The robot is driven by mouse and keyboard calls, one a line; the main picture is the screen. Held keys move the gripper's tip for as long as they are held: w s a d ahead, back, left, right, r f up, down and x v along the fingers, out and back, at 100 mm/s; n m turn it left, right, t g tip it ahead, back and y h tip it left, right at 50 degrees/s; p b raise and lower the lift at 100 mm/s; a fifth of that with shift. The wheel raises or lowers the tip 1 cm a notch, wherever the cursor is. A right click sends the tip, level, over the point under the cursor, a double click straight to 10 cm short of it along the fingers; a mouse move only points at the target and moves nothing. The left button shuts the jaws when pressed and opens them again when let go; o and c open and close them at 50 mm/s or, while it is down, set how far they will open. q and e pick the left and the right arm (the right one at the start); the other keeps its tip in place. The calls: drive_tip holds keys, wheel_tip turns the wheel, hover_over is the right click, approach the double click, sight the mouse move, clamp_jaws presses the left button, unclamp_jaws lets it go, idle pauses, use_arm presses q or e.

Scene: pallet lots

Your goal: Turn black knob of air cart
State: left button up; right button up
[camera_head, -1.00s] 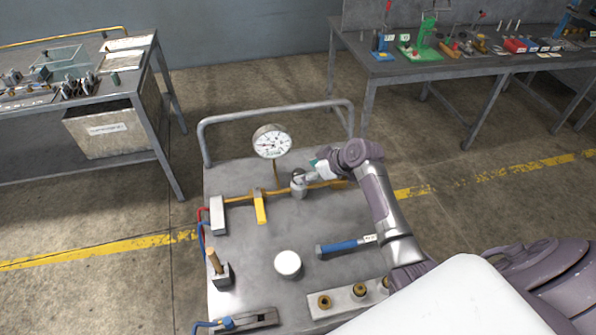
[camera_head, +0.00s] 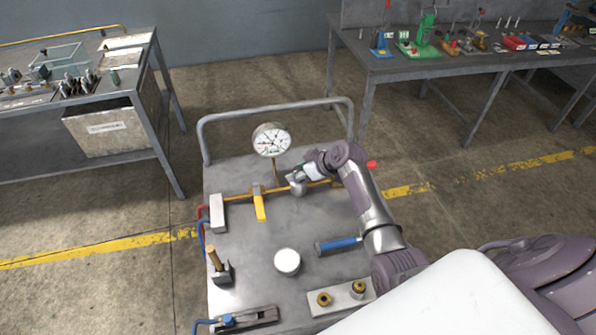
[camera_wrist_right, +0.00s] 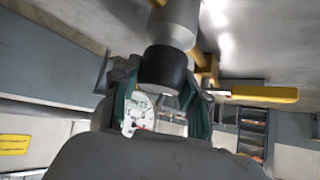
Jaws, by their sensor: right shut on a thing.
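The air cart (camera_head: 330,205) is a grey flat-topped cart in the middle of the head view. A grey regulator body (camera_head: 298,189) sits on its yellow pipe, beside a round white dial gauge (camera_head: 271,140). The black knob (camera_wrist_right: 163,69) shows in the right wrist view as a short dark cylinder on the end of a grey cylinder. My right gripper (camera_wrist_right: 157,84) is shut on the black knob, one greenish finger on each side. In the head view the right gripper (camera_head: 305,174) is at the regulator and mostly hides the knob. My left gripper is out of view.
A yellow lever (camera_head: 260,206), a blue-handled part (camera_head: 339,245), a white round cap (camera_head: 287,261) and brass fittings (camera_head: 358,288) are on the cart top. The cart's rail (camera_head: 275,112) rises at the back. Workbenches stand at the back left and back right.

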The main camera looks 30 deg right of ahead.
drive_tip(key=shift+c, duration=0.6)
drive_tip(key=m+h+p, duration=0.2)
drive_tip(key=p, duration=0.1)
drive_tip(key=m+p, duration=0.1)
drive_tip(key=shift+r+m+t+h+p, duration=0.25)
drive_tip(key=shift+m+t+h+p, duration=0.05)
drive_tip(key=shift+m+t+h, duration=0.1)
drive_tip(key=shift+f+m, duration=0.2)
drive_tip(key=shift+m, duration=0.1)
drive_tip(key=shift+h, duration=0.3)
drive_tip(key=o, duration=1.1)
drive_tip(key=shift+o, duration=0.2)
